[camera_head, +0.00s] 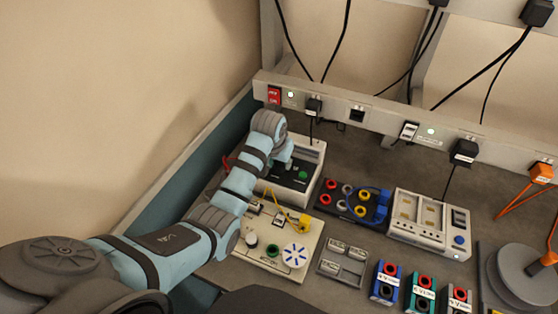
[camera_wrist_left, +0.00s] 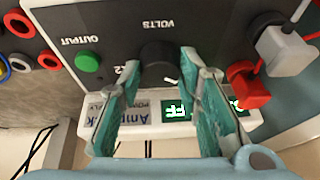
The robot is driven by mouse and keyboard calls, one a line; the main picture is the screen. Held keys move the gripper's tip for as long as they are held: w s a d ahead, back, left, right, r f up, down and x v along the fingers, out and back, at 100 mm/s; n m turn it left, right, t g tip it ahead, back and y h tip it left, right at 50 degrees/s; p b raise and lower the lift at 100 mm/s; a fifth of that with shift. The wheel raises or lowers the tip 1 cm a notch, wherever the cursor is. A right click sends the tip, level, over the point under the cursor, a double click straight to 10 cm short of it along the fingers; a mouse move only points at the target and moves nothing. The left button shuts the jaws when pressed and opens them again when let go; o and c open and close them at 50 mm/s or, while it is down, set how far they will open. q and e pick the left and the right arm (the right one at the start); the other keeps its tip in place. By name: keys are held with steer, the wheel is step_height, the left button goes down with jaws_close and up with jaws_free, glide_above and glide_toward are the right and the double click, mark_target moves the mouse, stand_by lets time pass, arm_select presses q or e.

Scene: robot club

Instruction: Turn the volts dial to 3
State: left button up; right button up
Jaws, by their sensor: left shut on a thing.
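The power supply (camera_head: 308,160) stands at the back left of the bench, and its panel (camera_wrist_left: 125,25) shows upside down in the left wrist view. The dark volts dial (camera_wrist_left: 157,58) sits under the VOLTS label. A "2" mark is visible beside it; its pointer and the other marks are hidden or unclear. My left gripper (camera_wrist_left: 160,68) is shut on the dial, with one teal finger on each side. In the head view my left gripper (camera_head: 286,161) is at the supply's front, and the dial is hidden there.
A green button (camera_wrist_left: 88,62) is beside the dial, with a red plug (camera_wrist_left: 248,88) and a grey plug (camera_wrist_left: 285,50) on the other side. A lit green display (camera_wrist_left: 177,111) is partly covered by the fingers. A cream board (camera_head: 270,265) and a socket block (camera_head: 335,196) stand nearby.

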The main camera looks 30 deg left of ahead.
arm_select(q)
steer(key=shift+d+f+n+y, duration=0.15)
steer(key=shift+n+y, duration=0.35)
steer(key=shift+n, duration=0.6)
steer(key=o, duration=1)
steer(key=shift+o, duration=0.7)
steer(key=shift+w, duration=0.15)
steer(key=shift+r, duration=0.35)
steer(key=v, duration=0.6)
steer(key=shift+r, duration=0.35)
